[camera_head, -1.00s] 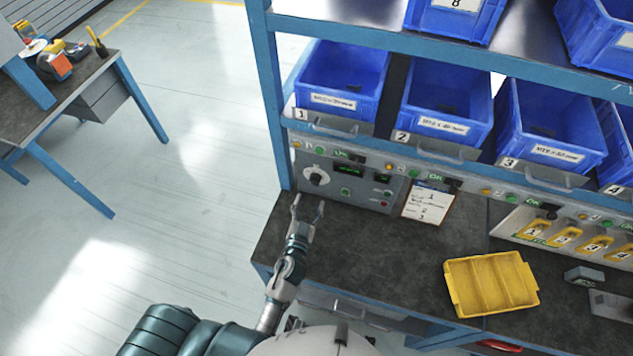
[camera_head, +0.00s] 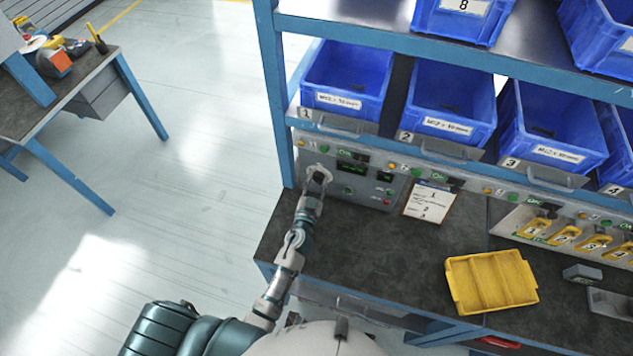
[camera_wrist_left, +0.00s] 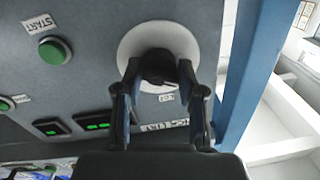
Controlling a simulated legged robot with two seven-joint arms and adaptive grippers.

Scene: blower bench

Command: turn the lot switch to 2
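The lot switch shows as a dark knob on a round pale plate (camera_wrist_left: 158,66) in the left wrist view. It is on the grey control panel (camera_head: 345,205) at the left end of the bench. A small label reading LOT is upside down by the plate. My left gripper (camera_head: 318,174) is at the switch in the head view. In the left wrist view its fingertips (camera_wrist_left: 159,72) lie on both sides of the knob and appear to press on it. The knob's pointer and position marks are hidden. My right gripper is not in view.
A green START button (camera_wrist_left: 54,50) and small lit displays are near the switch. A blue post (camera_head: 279,100) stands close at the panel's left. A clipboard sheet (camera_head: 431,200) is to the right. A yellow tray (camera_head: 490,282) lies on the bench; the dark bench top (camera_head: 385,250) before the panel is clear.

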